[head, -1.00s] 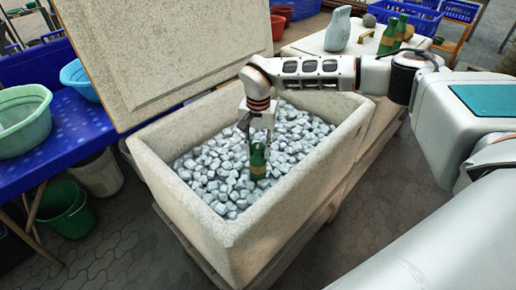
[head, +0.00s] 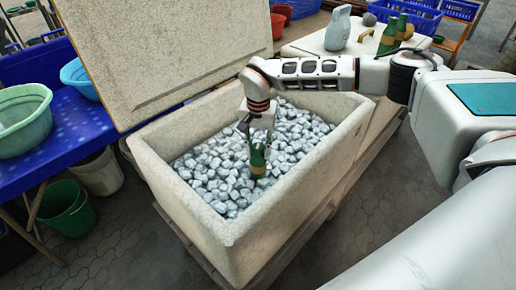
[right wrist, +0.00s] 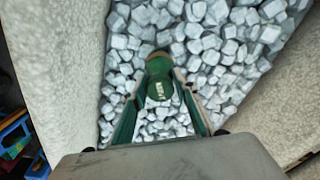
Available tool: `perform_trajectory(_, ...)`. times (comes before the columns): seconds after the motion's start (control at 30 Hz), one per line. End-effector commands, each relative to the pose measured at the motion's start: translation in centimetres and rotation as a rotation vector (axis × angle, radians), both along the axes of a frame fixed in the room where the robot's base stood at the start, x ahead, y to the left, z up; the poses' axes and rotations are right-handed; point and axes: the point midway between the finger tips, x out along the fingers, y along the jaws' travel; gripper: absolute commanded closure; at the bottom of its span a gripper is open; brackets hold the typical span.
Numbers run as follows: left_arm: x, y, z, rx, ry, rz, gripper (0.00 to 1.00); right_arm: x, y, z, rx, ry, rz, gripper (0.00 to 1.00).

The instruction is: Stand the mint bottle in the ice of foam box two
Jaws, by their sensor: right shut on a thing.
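A green bottle (head: 257,163), which I take to be the mint bottle, is upright or nearly so over the ice (head: 215,172) inside the open foam box (head: 166,188). My right gripper (head: 257,146) comes down from above and is shut on it. In the right wrist view the bottle (right wrist: 160,68) lies between the two green-looking fingers of the gripper (right wrist: 160,82). Ice lies all around it. The bottle's lower end is at the ice; I cannot tell how deep it sits. My left gripper is not in view.
The box's raised lid (head: 165,50) stands behind it. A second closed box (head: 365,58) carries a grey jug (head: 338,30) and green bottles (head: 389,36). A blue table (head: 70,130) with basins stands at left. A green bucket (head: 66,209) is on the floor.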

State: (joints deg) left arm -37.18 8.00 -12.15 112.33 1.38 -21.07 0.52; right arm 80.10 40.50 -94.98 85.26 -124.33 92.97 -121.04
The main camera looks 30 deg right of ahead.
Motion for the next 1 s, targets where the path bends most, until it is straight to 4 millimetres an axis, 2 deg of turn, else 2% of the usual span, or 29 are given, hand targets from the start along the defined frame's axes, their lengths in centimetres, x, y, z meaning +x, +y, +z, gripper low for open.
perform_trajectory(0.37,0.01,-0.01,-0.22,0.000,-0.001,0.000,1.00,0.04,0.02,-0.65,0.001,-0.001,-0.001,0.93)
perform_trajectory(0.4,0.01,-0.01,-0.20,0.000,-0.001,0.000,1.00,0.05,0.03,-0.64,0.001,-0.001,0.000,0.66)
perform_trajectory(0.47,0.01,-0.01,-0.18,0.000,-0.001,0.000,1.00,0.05,0.03,-0.63,0.001,-0.001,0.000,0.52)
perform_trajectory(0.7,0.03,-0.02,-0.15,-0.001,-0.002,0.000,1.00,0.01,0.02,-0.66,0.001,-0.001,0.000,0.52)
perform_trajectory(0.73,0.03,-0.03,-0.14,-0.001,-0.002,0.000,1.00,-0.03,-0.01,-0.73,0.000,0.001,0.000,0.49)
perform_trajectory(0.8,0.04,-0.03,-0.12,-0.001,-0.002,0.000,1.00,-0.03,0.00,-0.73,0.000,0.001,0.000,0.35)
perform_trajectory(1.0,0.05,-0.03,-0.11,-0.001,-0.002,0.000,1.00,-0.01,0.00,-0.70,0.000,0.000,0.000,0.35)
